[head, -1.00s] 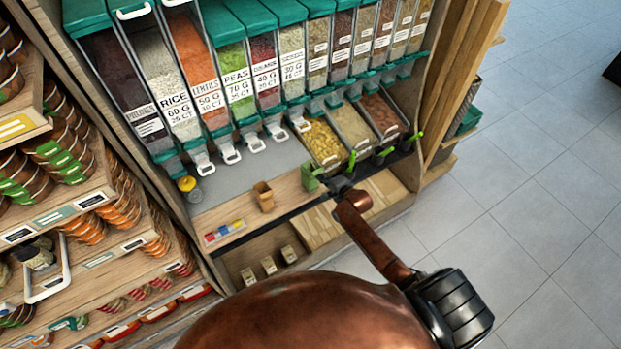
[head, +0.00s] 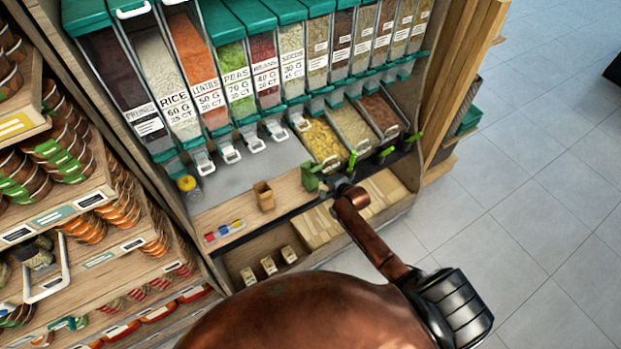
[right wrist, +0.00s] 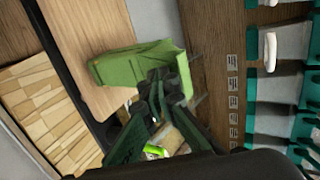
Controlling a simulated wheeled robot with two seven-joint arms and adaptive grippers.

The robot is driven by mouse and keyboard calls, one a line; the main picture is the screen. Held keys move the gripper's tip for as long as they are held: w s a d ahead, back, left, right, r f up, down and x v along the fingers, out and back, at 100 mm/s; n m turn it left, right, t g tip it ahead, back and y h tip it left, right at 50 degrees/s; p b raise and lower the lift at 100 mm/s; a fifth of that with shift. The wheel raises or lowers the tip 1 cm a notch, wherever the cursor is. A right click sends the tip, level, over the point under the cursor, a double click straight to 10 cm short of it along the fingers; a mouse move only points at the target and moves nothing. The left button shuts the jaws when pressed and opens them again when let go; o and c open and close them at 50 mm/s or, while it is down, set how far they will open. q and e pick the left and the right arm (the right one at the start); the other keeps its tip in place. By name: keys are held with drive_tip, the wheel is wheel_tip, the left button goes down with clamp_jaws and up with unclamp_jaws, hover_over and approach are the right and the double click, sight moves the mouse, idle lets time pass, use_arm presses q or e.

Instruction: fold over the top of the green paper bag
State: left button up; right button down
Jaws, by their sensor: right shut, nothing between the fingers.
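The green paper bag (head: 310,178) stands on the wooden shelf ledge, just left of my right gripper (head: 337,186). In the right wrist view the bag (right wrist: 122,68) appears on its side because of the camera's angle. The dark fingertips of my right gripper (right wrist: 166,84) are close together and overlap the bag's lower right part in that view. They are shut with nothing between them. I cannot tell whether they touch the bag. The fingers hide part of the bag. My left gripper is not in view.
A brown paper bag (head: 264,196) stands left of the green one on the same ledge. Bins with scoops (head: 322,141) are close behind, under the dispensers (head: 236,80). Small colored items (head: 224,231) lie farther left. Open floor (head: 540,200) is at the right.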

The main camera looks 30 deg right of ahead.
sight(316, 168)
drive_tip(key=shift+w+a+b, duration=0.2)
drive_tip(key=shift+w+b, duration=0.25)
drive_tip(key=shift+w, duration=1.2)
drive_tip(key=r+p, duration=0.1)
drive_tip(key=s+r+p, duration=0.1)
drive_tip(key=p, duration=0.1)
drive_tip(key=shift+s+d+r, duration=0.1)
drive_tip(key=shift+s+r, duration=0.1)
drive_tip(key=shift+r, duration=0.1)
drive_tip(key=s+r+p, duration=0.1)
drive_tip(key=p, duration=0.1)
drive_tip(key=r+p, duration=0.1)
drive_tip(key=p, duration=0.1)
drive_tip(key=shift+s+d+r, duration=0.1)
drive_tip(key=shift+s+r, duration=0.2)
drive_tip(key=shift+s, duration=0.05)
drive_tip(key=shift+f, duration=0.1)
